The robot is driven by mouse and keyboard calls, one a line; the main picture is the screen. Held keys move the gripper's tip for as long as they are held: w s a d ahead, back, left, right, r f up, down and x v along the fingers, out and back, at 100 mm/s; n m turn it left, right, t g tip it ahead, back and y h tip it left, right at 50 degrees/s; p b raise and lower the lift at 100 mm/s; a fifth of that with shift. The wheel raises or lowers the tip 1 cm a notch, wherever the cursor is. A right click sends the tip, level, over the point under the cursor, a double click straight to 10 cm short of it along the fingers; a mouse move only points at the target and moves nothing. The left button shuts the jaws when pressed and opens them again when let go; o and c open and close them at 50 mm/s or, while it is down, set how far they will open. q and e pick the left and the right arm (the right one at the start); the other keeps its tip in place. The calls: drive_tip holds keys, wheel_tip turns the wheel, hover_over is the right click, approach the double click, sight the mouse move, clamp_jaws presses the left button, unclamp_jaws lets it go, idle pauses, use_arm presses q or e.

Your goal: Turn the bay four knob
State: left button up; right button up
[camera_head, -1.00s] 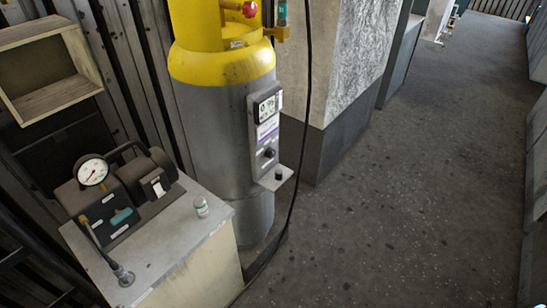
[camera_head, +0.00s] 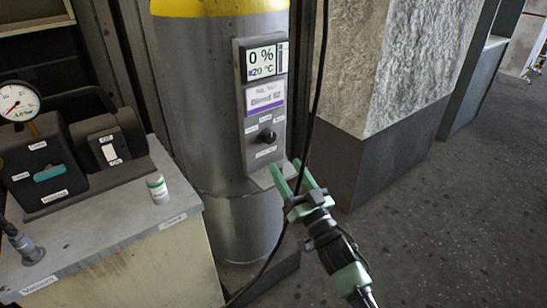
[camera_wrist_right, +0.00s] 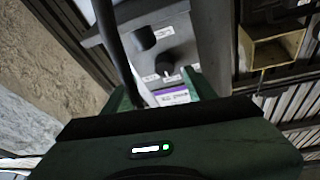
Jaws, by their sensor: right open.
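A round black knob (camera_head: 267,136) sits on the lower part of a grey control panel (camera_head: 251,118) on the tall cylinder. The labels around it are too small to read for a bay number. The knob also shows in the right wrist view (camera_wrist_right: 171,57), beyond the fingers. My right gripper (camera_head: 286,167), green-fingered, is open and empty, below and slightly right of the knob, in front of the panel's small shelf. In the wrist view its fingertips (camera_wrist_right: 161,90) are spread and apart from the knob. My left gripper is not in view.
The panel display (camera_head: 262,61) reads 0 % and 20 °C. A dark cable (camera_head: 317,95) hangs just right of the panel, close to my right gripper. A bench (camera_head: 110,240) with a gauge device (camera_head: 60,155) and small canister (camera_head: 158,188) stands left. Floor at right is clear.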

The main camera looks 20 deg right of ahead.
sight(271, 140)
drive_tip(key=x, duration=0.3)
drive_tip(key=r+x, duration=0.1)
drive_tip(key=x, duration=0.3)
drive_tip(key=shift+s+a, duration=0.15)
drive_tip(key=shift+s, duration=0.15)
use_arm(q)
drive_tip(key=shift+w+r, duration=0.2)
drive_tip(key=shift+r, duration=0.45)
use_arm(e)
drive_tip(key=shift+w+a+r, duration=0.15)
drive_tip(key=shift+w+r, duration=0.1)
drive_tip(key=shift+w, duration=0.35)
clamp_jaws()
